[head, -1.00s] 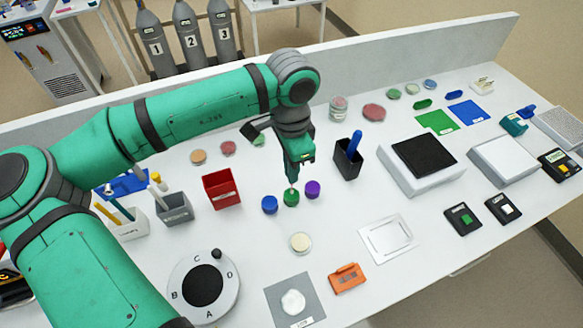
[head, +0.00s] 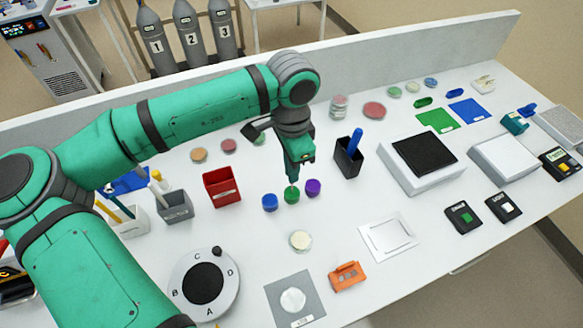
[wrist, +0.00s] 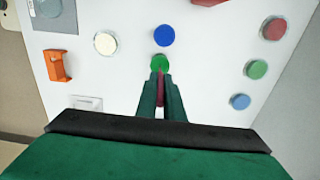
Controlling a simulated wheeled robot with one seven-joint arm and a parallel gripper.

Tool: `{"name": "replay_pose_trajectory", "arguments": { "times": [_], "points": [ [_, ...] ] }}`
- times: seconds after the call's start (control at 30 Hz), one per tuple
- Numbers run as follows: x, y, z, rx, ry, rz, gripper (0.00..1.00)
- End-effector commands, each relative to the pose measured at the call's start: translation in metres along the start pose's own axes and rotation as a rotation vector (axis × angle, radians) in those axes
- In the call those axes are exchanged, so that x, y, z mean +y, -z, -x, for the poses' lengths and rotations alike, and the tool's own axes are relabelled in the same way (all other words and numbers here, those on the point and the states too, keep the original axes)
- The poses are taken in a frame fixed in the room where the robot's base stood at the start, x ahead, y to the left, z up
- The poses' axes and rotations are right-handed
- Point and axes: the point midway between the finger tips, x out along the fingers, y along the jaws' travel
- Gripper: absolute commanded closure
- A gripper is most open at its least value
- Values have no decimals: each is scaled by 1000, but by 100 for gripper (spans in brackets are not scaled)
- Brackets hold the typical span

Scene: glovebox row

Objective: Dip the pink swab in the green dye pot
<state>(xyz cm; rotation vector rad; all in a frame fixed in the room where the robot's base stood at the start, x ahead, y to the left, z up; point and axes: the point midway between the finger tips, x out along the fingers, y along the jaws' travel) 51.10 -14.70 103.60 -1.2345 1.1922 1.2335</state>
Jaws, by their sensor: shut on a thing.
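My gripper (head: 293,177) points down above the green dye pot (head: 292,196), which stands between the blue dye pot (head: 270,202) and the purple dye pot (head: 313,187). In the wrist view my gripper (wrist: 160,78) is shut on the pink swab (wrist: 160,88), a thin strip between the fingers. The fingertips overlap the near edge of the green dye pot (wrist: 160,62) there. The blue dye pot (wrist: 164,36) is clear of them. The swab's lower end is at or just over the green pot; I cannot tell whether it is inside. The purple pot is hidden in the wrist view.
A red bin (head: 222,190) stands left of the pots and a black holder with a blue item (head: 348,160) stands right. A cream dish (head: 301,241) lies in front. A labelled dial (head: 190,285) is at front left. The bench between the cream dish and pots is clear.

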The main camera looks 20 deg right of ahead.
Motion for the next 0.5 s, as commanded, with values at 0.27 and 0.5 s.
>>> {"name": "replay_pose_trajectory", "arguments": {
  "times": [0.27, 0.5],
  "points": [
    [0, 0, 4, 1, 0, 0, 100],
    [0, 0, 21, 1, 0, 0, 100]
  ]
}}
